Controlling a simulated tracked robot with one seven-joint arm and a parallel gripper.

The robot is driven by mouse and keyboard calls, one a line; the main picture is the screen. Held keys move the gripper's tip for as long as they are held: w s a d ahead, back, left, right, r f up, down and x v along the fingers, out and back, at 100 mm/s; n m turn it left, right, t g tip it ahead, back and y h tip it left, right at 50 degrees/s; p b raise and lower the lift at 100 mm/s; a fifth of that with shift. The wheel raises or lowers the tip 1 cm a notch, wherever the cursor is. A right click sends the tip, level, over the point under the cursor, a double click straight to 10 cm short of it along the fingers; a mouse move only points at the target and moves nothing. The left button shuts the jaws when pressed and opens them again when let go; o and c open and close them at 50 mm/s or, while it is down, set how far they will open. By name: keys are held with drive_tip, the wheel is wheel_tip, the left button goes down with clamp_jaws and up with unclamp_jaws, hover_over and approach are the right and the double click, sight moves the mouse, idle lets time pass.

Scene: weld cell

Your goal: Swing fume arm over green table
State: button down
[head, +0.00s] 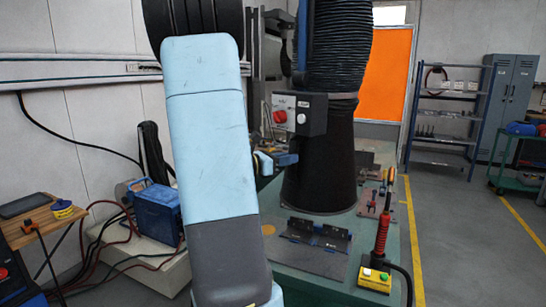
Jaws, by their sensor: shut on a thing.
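The fume arm has a black conical hood (322,175) below a ribbed black hose (340,55). A grey box with a red knob (298,114) is on the hood's upper left side. In the picture the hood is over the green table (300,280); the gap beneath its rim is hard to judge. My gripper (272,162) is at the hood's left side, shut on what looks like its handle (286,159). My light-blue arm hides most of the gripper and the table's left part.
A dark fixture plate (314,247) lies on the table before the hood. A blue welder (158,212) with cables stands left.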

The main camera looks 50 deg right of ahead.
drive_tip(key=shift+a, duration=0.25)
drive_tip(key=c, duration=1.3)
unclamp_jaws()
drive_tip(key=shift+a, duration=0.15)
drive_tip(key=shift+c, duration=0.2)
drive_tip(key=shift+o, duration=1.2)
drive_tip(key=v, duration=1.3)
drive_tip(key=shift+a, duration=0.3)
drive_tip(key=shift+w, duration=0.1)
